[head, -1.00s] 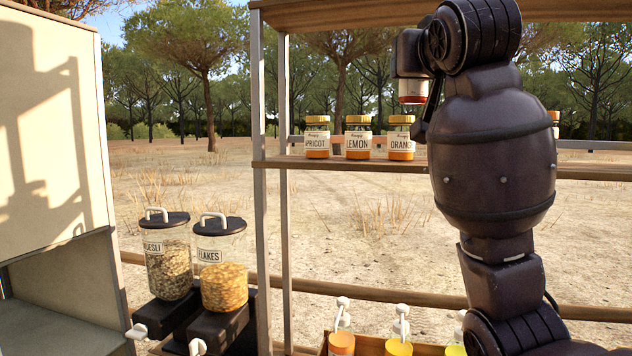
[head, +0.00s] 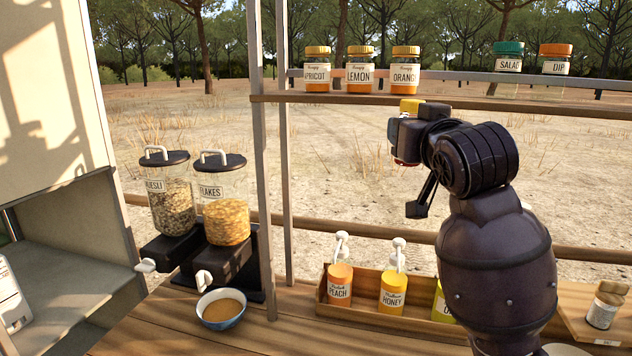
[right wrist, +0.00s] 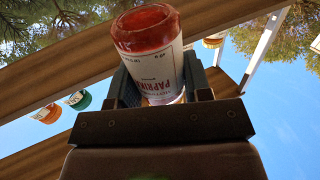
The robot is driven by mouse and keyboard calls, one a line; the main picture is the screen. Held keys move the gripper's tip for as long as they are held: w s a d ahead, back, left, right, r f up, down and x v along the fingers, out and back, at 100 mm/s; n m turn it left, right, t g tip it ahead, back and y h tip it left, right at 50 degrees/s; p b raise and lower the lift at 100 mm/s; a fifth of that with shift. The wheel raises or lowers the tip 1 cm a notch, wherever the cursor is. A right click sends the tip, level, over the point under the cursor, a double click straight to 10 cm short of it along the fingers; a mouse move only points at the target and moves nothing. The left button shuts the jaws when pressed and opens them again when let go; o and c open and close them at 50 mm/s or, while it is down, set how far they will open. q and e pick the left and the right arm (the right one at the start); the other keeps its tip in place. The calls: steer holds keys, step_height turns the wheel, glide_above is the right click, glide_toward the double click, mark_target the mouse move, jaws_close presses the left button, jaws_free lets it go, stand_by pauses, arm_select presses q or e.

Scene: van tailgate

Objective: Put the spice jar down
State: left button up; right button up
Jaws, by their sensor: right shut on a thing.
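My right gripper (head: 402,140) is shut on the spice jar. In the head view the jar's yellow lid (head: 410,106) shows above the gripper and a little of its red bottom shows below. The gripper hides the rest. In the right wrist view, the spice jar (right wrist: 158,50) sits between the two fingers (right wrist: 162,88). It has a red base and a white label reading PAPRIKA, upside down in that view. The jar is held in the air, just below the shelf's (head: 340,99) line in the picture. My left gripper is not in view.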

steer(key=s+d+f, duration=0.2)
steer(key=s+f, duration=0.2)
steer(key=f, duration=0.8)
steer(key=s+d+f+m+h, duration=0.1)
steer(key=s+f, duration=0.3)
steer(key=f, duration=0.8)
steer(key=s+d+f+h, duration=0.1)
steer(key=s+d+f, duration=0.2)
steer(key=f, duration=0.9)
steer(key=shift+s+f, duration=0.15)
steer(key=shift+s, duration=0.55)
steer(key=shift+a, duration=0.1)
